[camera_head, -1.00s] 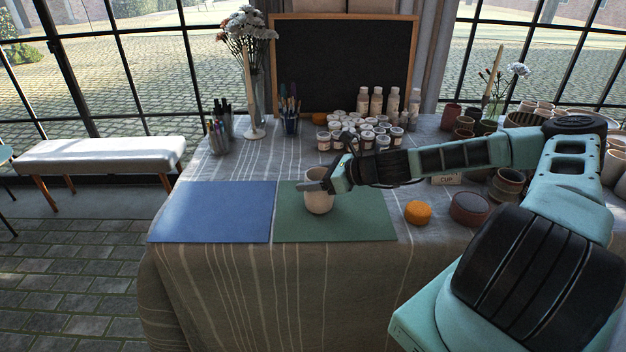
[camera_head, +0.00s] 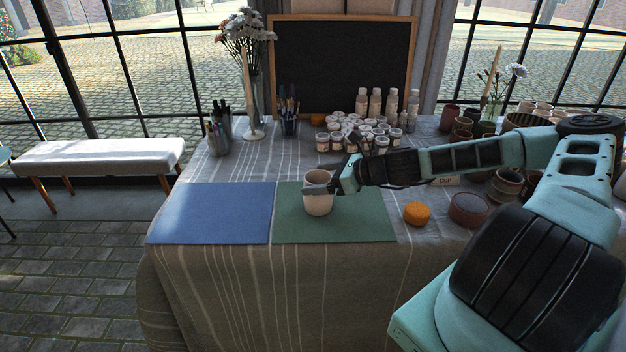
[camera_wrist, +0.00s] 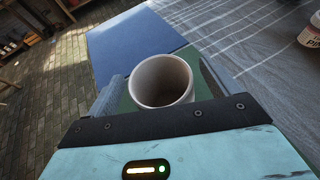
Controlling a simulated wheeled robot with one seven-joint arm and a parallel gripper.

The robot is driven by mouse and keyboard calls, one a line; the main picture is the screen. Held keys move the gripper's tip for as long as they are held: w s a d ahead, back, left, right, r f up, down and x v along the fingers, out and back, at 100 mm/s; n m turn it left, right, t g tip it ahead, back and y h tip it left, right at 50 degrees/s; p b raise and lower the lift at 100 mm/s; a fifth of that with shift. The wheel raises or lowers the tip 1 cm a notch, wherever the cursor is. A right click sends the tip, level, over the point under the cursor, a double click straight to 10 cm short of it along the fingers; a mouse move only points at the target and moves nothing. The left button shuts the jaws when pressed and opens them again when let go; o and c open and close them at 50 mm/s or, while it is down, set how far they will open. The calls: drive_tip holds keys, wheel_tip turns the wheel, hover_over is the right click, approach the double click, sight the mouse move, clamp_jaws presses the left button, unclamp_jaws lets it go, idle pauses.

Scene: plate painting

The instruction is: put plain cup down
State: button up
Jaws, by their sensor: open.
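The plain cup (camera_head: 318,196) is a pale, undecorated cup standing upright on the green mat (camera_head: 360,222), left of the mat's middle. My gripper (camera_head: 322,190) is at the cup from the right, with its jaws open. In the wrist view the cup (camera_wrist: 161,80) sits between the two spread fingers (camera_wrist: 160,92), its mouth facing up and its inside empty. A small gap shows beside the cup on the finger sides. The cup's lower part is partly hidden in the wrist view.
A blue mat (camera_head: 212,212) lies left of the green one. An orange sponge (camera_head: 417,213) and a brown round pot (camera_head: 468,209) stand to the right. Several paint jars (camera_head: 352,142) stand behind. The blue mat is clear.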

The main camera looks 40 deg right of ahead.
drive_tip(key=v, duration=0.9)
drive_tip(key=shift+s+d, duration=0.2)
drive_tip(key=shift+s, duration=0.05)
